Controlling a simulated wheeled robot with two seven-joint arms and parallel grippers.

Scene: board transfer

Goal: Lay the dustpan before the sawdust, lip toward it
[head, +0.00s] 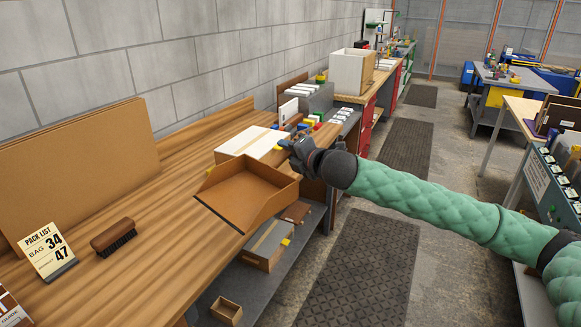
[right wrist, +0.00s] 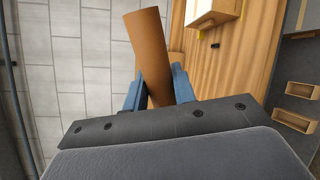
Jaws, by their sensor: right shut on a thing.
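The orange-brown dustpan (head: 248,189) is held up over the front edge of the workbench (head: 150,190) in the head view. Its open lip points to the lower left and its raised walls are toward my gripper. My right gripper (head: 297,165) is shut on its back end. In the right wrist view, the blue fingers of my right gripper (right wrist: 158,88) clasp an orange-brown part of the dustpan (right wrist: 150,50). I cannot make out any sawdust in either view. My left gripper is not in view.
A brush (head: 113,237) and a pack list card (head: 47,251) stand on the near bench. Brown boards (head: 85,165) lean at the wall. A white-topped box (head: 250,142) is behind the dustpan. Bins and boxes (head: 266,243) sit on the lower shelf. The bench middle is bare.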

